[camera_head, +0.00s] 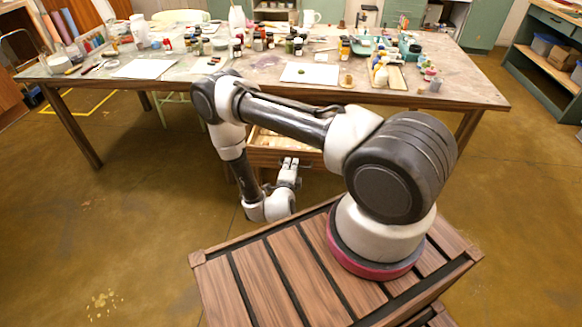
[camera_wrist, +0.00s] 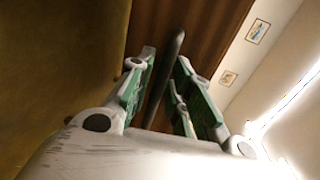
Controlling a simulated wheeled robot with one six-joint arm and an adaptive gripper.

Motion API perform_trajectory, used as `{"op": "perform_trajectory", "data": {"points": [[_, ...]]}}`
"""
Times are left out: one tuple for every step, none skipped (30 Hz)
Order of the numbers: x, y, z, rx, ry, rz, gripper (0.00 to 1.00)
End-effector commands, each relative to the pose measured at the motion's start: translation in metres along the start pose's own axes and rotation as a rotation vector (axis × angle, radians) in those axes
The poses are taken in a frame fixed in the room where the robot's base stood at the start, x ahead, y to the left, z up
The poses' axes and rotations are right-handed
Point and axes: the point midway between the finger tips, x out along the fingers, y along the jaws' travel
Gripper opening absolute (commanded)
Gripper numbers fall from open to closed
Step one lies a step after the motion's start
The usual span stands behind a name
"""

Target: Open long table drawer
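The wooden drawer (camera_head: 266,157) sits under the long table (camera_head: 440,95), partly pulled out, with some of its inside showing. Its dark bar handle (camera_wrist: 166,75) shows in the wrist view, in front of the brown wooden drawer front (camera_wrist: 190,30). My gripper (camera_head: 290,163) is at the front of the drawer. In the wrist view, the green-padded fingers of my gripper (camera_wrist: 167,62) are drawn in on both sides of the handle and appear shut on it. The exact contact is hard to see.
The tabletop carries several pigment jars and bottles, a white sheet (camera_head: 146,68) and a tray (camera_head: 388,76). A green shelf (camera_head: 540,80) stands at the far right. The floor (camera_head: 130,200) left of my arm is clear.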

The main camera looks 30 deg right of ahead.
Motion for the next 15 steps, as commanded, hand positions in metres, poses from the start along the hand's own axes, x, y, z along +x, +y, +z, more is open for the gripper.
{"op": "perform_trajectory", "data": {"points": [[-0.005,0.000,0.001,-0.002,-0.002,0.001,0.20],[-0.010,0.001,0.001,-0.003,-0.003,0.002,0.20],[-0.017,0.001,0.001,-0.005,-0.005,0.002,0.20],[-0.022,0.001,0.001,-0.004,-0.005,0.002,0.20],[-0.029,0.001,0.002,-0.005,-0.006,0.001,0.20],[-0.038,0.001,0.002,-0.006,-0.007,0.002,0.20],[-0.045,0.001,0.002,-0.005,-0.007,0.002,0.20],[-0.053,0.001,0.002,-0.006,-0.008,0.002,0.20],[-0.062,0.000,0.002,-0.006,-0.008,0.001,0.20],[-0.069,0.001,0.002,-0.006,-0.008,0.001,0.20],[-0.075,0.001,0.002,-0.006,-0.009,0.001,0.20],[-0.083,0.001,0.002,-0.005,-0.008,0.001,0.20],[-0.089,0.001,0.001,-0.005,-0.007,0.001,0.20],[-0.094,0.001,0.001,-0.005,-0.006,0.001,0.20],[-0.100,0.001,0.002,-0.003,-0.006,0.001,0.20]]}}
